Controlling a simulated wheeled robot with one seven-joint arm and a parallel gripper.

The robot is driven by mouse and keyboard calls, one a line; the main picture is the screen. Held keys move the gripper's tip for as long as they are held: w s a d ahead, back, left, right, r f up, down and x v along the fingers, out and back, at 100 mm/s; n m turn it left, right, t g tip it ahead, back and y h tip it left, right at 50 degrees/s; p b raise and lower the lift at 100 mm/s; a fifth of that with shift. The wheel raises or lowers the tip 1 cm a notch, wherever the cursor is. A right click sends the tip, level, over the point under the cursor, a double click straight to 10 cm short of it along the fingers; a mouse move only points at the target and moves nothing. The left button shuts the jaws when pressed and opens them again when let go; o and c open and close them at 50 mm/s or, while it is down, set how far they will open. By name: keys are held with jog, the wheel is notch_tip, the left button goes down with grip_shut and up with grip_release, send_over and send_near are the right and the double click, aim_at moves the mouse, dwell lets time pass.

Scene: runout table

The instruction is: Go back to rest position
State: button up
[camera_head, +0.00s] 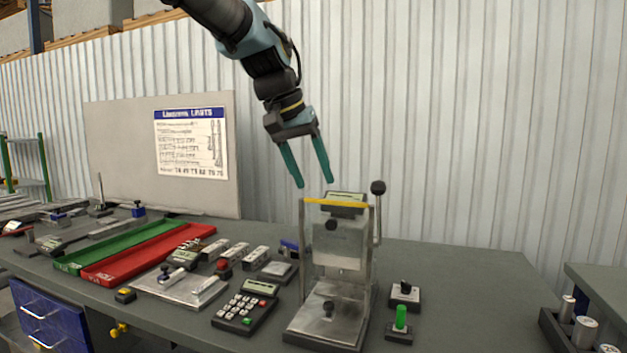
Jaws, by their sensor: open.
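My gripper (315,185) hangs in the upper middle of the view, its two teal fingers pointing down. The fingers are apart, with nothing between them. It is above a metal test stand (318,255) that has a yellow bar, a small display on top and a lever with a black knob on its right. The fingertips appear just above the stand's top; the exact gap cannot be told.
The grey table (450,268) holds a calculator-like keypad (247,307), a red tray (150,255), a green tray (120,245), and a green button unit (400,322). A board with a poster (191,143) stands behind at left. The air right of my gripper is clear.

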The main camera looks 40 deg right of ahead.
dwell(0.3)
jog(key=w+a+f+n+t+y, duration=0.1)
jog(key=w+a+f+n, duration=0.1)
jog(key=w+a+f, duration=0.45)
jog(key=w+a+f+n+y, duration=0.1)
jog(key=a+f+n, duration=0.15)
jog(key=a, duration=0.75)
jog(key=w+a+f+n+t+y, duration=0.1)
jog(key=w+a+f, duration=0.2)
jog(key=a+f, duration=0.4)
jog(key=s+a+f+n, duration=0.1)
jog(key=s+a+f, duration=0.1)
jog(key=a, duration=0.5)
jog(key=s+a+f+n+y, duration=0.1)
jog(key=s+a+f+n, duration=0.1)
jog(key=a+f, duration=0.2)
jog(key=s+a+f+n+y, duration=0.1)
jog(key=s+a+f, duration=0.2)
jog(key=a, duration=0.7)
jog(key=shift+g, duration=0.4)
